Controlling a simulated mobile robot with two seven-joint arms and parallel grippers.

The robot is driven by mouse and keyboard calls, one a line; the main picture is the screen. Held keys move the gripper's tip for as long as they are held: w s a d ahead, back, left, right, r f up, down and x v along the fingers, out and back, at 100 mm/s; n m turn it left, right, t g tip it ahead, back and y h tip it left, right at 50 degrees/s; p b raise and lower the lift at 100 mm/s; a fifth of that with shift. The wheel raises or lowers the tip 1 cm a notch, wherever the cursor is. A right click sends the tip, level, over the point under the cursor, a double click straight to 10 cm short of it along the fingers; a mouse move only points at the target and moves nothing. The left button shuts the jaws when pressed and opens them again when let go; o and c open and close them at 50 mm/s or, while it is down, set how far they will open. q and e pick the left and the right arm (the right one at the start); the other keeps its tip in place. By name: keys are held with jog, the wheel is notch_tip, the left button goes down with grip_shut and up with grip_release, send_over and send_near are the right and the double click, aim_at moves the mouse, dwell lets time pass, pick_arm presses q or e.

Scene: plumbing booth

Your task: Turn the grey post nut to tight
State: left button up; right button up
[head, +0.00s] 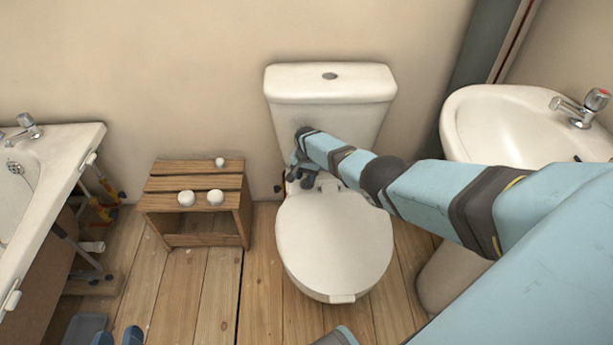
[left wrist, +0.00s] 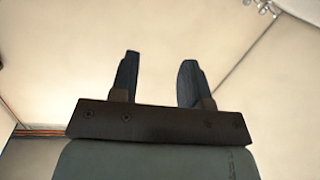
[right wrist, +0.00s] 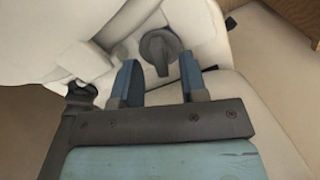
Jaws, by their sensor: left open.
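The grey post nut (right wrist: 158,52) shows in the right wrist view as a dark grey knob with a narrow wing, against the white toilet (head: 334,245). My right gripper (right wrist: 157,62) is open, with its blue fingers apart on either side of the nut. I cannot tell if either finger touches it. In the head view my right gripper (head: 298,165) is by the front of the cistern, above the back of the seat, and the nut cannot be made out. My left gripper (left wrist: 160,58) is open and empty.
A wooden stool (head: 196,228) with several white round items stands left of the toilet. A bathtub (head: 60,165) is at the far left with pipes below it. A basin (head: 510,120) stands at the right, partly behind my right arm. Floor between stool and toilet is clear.

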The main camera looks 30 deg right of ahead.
aim_at(306, 180)
notch_tip(306, 180, up, 6)
jog(key=p, duration=0.3)
jog(key=shift+f, duration=0.25)
pick_arm(q)
jog(key=s+a+f+g+y+p, duration=0.2)
jog(key=a+f+g+p, duration=0.1)
jog(key=f, duration=0.2)
jog(key=shift+s+a, duration=0.2)
jog(key=shift+s, duration=0.05)
pick_arm(e)
notch_tip(306, 180, up, 7)
jog(key=shift+f, duration=0.15)
